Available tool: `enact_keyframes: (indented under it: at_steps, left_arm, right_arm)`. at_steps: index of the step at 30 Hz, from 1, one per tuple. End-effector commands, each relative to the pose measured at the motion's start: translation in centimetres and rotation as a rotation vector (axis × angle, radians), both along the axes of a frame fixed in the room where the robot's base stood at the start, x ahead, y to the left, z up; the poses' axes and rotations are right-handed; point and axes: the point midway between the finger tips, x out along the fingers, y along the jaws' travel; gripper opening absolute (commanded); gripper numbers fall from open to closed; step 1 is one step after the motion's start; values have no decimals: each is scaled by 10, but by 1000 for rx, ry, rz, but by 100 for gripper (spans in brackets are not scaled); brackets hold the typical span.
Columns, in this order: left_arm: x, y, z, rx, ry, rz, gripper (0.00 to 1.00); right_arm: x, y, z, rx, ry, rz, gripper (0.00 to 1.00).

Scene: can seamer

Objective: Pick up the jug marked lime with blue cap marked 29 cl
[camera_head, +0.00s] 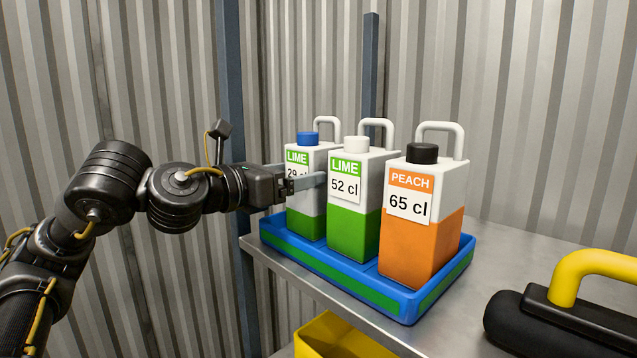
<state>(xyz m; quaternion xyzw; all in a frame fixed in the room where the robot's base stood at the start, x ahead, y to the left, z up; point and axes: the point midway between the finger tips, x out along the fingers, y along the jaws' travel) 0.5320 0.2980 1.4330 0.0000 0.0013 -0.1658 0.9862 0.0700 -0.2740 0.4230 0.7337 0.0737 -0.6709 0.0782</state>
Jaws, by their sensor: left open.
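The lime jug with the blue cap, marked 29 cl (306,222), stands upright at the left end of a blue tray (337,275). It is white above and green below, with a white handle on top. My left gripper (307,181) is open at the front of this jug, its fingers covering the lower part of the 29 cl label. One finger reaches close to the white-capped lime jug marked 52 cl (352,231); I cannot tell whether it touches either jug. My right gripper is not in view.
A peach jug marked 65 cl with a black cap (420,250) stands at the tray's right end. The tray rests on a metal shelf (520,257). A black object with a yellow handle (590,262) lies at right. A yellow container (335,338) is below.

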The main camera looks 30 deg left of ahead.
Motion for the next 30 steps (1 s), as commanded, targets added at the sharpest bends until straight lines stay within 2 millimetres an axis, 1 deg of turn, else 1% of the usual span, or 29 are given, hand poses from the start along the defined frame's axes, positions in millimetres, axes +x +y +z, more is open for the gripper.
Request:
enact_keyframes:
  at_steps: [2,5,8,13,18,26,27,30]
  left_arm:
    - [5,-1,0,-1,1,1,80]
    - [6,-2,0,-1,-1,1,80]
    - [11,-5,1,-1,1,-2,80]
    - [35,-15,2,-2,5,-2,80]
    - [52,-21,0,-3,2,-3,80]
    - [55,-22,-1,-1,-1,-2,80]
    - [55,-22,-1,-1,-1,-2,77]
    - [55,-22,-1,-1,-1,-2,64]
  right_arm:
    - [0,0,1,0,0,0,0]
    - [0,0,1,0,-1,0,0]
    - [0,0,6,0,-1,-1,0]
    - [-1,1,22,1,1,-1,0]
    - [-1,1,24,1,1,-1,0]
    - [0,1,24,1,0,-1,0]
    - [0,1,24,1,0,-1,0]
    - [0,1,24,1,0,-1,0]
